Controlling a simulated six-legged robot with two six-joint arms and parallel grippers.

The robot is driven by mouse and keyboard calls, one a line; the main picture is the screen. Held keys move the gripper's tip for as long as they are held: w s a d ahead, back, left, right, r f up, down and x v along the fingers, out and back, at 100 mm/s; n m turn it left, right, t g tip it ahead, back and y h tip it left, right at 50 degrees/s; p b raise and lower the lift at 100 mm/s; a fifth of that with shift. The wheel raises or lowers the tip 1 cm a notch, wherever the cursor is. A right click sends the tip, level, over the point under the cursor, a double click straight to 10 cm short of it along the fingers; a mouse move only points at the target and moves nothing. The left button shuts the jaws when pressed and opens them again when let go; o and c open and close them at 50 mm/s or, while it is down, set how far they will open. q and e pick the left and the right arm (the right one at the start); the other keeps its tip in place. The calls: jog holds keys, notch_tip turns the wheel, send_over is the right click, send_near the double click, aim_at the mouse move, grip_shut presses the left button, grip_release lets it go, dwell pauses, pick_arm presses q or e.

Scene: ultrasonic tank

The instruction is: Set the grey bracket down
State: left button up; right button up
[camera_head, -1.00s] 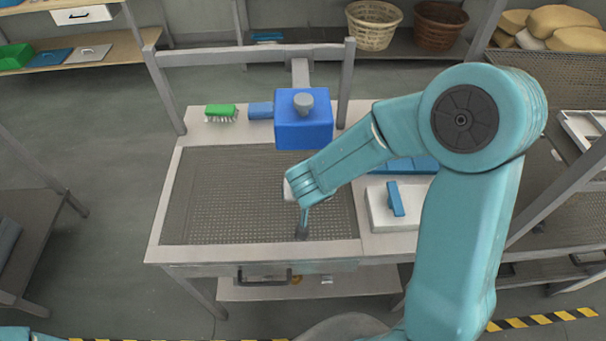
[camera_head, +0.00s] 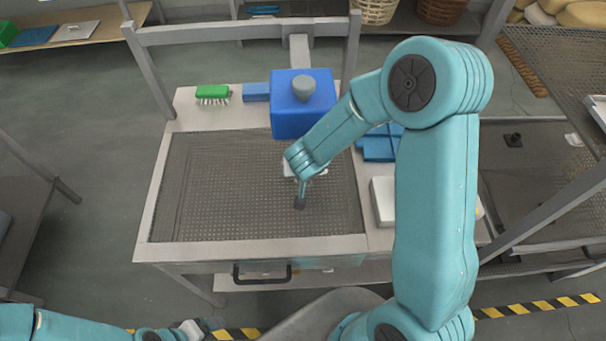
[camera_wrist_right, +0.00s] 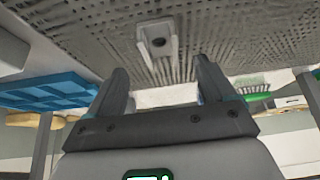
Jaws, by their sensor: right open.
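The grey bracket (camera_wrist_right: 158,45) shows in the right wrist view as a small light-grey U-shaped piece with a dark round spot. It rests on the perforated mesh, just beyond the fingertips and apart from them. My right gripper (camera_wrist_right: 162,70) is open, its two fingers spread with nothing between them. In the head view the right gripper (camera_head: 300,201) points down over the mesh tray (camera_head: 215,185), in its right half.
A blue box (camera_head: 303,118) with a grey knob stands behind the tray. A green brush (camera_head: 212,93) lies at the back left. Blue trays (camera_head: 378,147) and a white block (camera_head: 384,200) are to the right. The tray's left half is clear.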

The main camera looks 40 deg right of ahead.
jog(key=shift+s+a+f, duration=0.2)
jog(key=shift+s, duration=0.05)
jog(key=b+x, duration=0.1)
jog(key=x, duration=0.5)
jog(key=shift+w+d+r, duration=0.15)
jog(key=shift+w, duration=0.05)
jog(key=shift+s+a+r, duration=0.2)
jog(key=shift+s+r, duration=0.1)
jog(key=shift+s, duration=0.05)
jog(key=shift+w+d+f, duration=0.2)
jog(key=shift+w+f, duration=0.05)
jog(key=shift+w, duration=0.05)
jog(key=c, duration=0.9)
jog(key=shift+c, duration=1.2)
jog(key=shift+s+a+r, duration=0.1)
jog(key=shift+s+r, duration=0.05)
jog(key=shift+r, duration=0.05)
